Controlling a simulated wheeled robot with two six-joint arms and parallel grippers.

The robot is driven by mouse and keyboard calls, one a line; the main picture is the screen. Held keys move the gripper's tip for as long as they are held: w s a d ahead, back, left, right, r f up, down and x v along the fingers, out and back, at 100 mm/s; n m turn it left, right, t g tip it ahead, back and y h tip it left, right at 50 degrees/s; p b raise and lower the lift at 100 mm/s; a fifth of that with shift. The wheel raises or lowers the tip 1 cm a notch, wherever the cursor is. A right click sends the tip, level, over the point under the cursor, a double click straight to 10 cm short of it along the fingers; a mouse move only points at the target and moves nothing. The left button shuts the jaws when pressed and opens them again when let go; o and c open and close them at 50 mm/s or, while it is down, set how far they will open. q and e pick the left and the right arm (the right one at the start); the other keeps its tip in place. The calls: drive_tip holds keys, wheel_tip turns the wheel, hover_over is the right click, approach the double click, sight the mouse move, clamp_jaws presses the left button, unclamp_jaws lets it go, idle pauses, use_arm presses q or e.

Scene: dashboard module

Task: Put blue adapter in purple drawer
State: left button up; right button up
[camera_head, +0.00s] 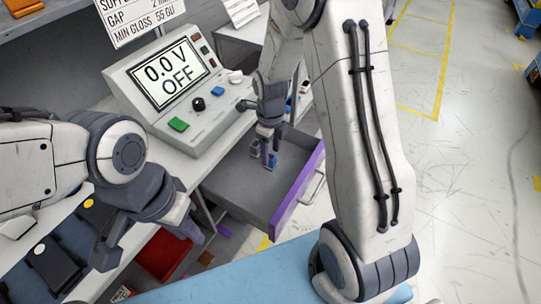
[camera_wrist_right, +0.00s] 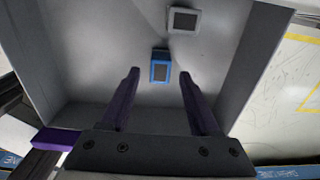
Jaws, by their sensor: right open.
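The purple drawer (camera_head: 299,187) is pulled open below the console, with a grey interior and a purple front. My right gripper (camera_head: 268,160) points down into it with its fingers apart. The blue adapter (camera_wrist_right: 160,72), a small blue block with a dark face, is inside the drawer. In the right wrist view it appears between and just beyond the open fingertips (camera_wrist_right: 159,74), with gaps on both sides. In the head view the adapter (camera_head: 271,163) shows low by the fingers, partly hidden. My left gripper (camera_head: 150,250) is open and empty at the lower left.
A light grey square piece with a dark face (camera_wrist_right: 184,20) lies beyond the adapter. The console (camera_head: 180,90) reads 0.0 V OFF and has coloured buttons. A red bin (camera_head: 165,255) sits below the bench. Dark cases (camera_head: 55,262) lie at the lower left. Most of the drawer floor is bare.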

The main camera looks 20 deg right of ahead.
sight(270, 156)
wheel_tip(270, 156, up, 8)
drive_tip(key=s+a+r+n, duration=0.4)
drive_tip(key=s+a+n, duration=0.15)
drive_tip(key=n, duration=0.35)
drive_tip(key=s+a+r+n, duration=0.1)
drive_tip(key=s+a+n, duration=0.1)
drive_tip(key=s+n, duration=0.3)
drive_tip(key=s+a+r+n, duration=0.1)
drive_tip(key=s+a+n, duration=0.2)
drive_tip(key=n, duration=1)
drive_tip(key=s+a+r+n+y, duration=0.1)
drive_tip(key=s+a+n, duration=0.2)
drive_tip(key=s+n, duration=0.5)
drive_tip(key=shift+s+a+n, duration=0.25)
drive_tip(key=shift+s+n, duration=0.15)
drive_tip(key=shift+s, duration=0.2)
drive_tip(key=shift+r, duration=0.15)
